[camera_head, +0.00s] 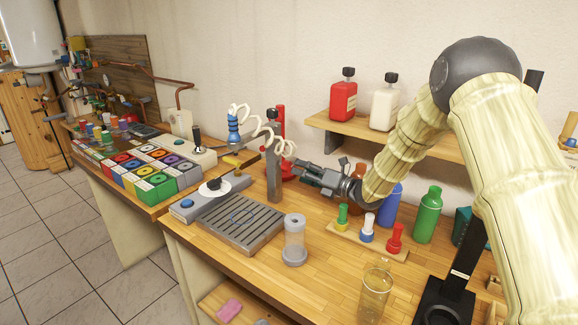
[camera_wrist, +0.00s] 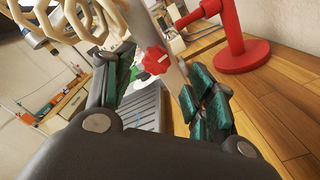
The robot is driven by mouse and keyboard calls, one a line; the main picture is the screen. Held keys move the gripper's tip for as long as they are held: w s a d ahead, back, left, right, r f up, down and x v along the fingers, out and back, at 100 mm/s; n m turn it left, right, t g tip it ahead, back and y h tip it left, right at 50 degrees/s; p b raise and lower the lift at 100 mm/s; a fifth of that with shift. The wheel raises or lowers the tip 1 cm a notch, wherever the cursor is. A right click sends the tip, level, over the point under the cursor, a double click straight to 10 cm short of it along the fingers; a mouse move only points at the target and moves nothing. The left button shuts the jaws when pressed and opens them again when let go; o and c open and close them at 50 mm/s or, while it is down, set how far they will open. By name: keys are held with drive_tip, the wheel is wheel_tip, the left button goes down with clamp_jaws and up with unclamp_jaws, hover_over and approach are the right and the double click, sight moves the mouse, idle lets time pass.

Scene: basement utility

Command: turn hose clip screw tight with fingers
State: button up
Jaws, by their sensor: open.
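A red lobed knob (camera_wrist: 156,60), which looks like the clip screw, sits on an upright grey post (camera_wrist: 176,72) in the wrist view. The post (camera_head: 273,176) also stands on the bench in the head view, where the knob cannot be made out. A cream coiled hose (camera_head: 262,128) hangs by the post's top; its coils (camera_wrist: 72,18) fill the wrist view's upper left. My gripper (camera_head: 297,168) is open and empty just right of the post. In the wrist view its fingers (camera_wrist: 150,82) are spread either side of the knob, apparently not touching it.
A red stand (camera_wrist: 240,50) is close behind the post. Small coloured bottles (camera_head: 367,228) stand below my arm, with a green bottle (camera_head: 428,215) to the right. A shelf (camera_head: 330,123) is above.

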sight(290, 167)
drive_tip(key=shift+p+x, duration=0.8)
drive_tip(key=shift+x, duration=2.2)
drive_tip(key=shift+s+a+r, duration=0.1)
drive_tip(key=shift+r, duration=0.05)
drive_tip(key=c, duration=1)
